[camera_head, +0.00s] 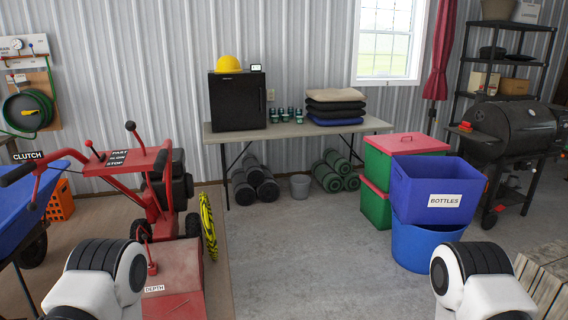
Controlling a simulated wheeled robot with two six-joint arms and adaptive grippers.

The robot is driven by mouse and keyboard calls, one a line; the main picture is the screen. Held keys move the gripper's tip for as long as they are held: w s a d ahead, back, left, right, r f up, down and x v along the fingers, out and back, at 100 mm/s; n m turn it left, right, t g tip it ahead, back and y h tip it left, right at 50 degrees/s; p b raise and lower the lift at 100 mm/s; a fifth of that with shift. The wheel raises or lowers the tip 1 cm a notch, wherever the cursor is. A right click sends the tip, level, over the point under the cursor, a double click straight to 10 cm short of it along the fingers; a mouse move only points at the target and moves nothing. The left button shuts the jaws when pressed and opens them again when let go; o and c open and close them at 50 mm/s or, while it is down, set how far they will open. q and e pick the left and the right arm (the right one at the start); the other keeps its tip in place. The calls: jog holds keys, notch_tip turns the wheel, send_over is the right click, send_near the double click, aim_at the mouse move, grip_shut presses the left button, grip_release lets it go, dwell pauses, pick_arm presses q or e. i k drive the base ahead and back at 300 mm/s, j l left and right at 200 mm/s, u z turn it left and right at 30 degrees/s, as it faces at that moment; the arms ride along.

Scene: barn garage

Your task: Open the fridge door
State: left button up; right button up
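A small black fridge (238,104) stands upright on the left part of a folding table (350,127) against the back wall. Its dark front faces me and the door looks shut. Only white and black links of my two arms show at the bottom left and bottom right, far from the fridge. Neither gripper is in view.
A red machine (180,275) with long handles stands at the left, near a blue wheelbarrow (30,210). Blue bins (425,245) and red-lidded green crates (378,160) stand right of centre. The middle concrete floor is clear.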

aim_at(237, 101)
jog(key=i, duration=3.5)
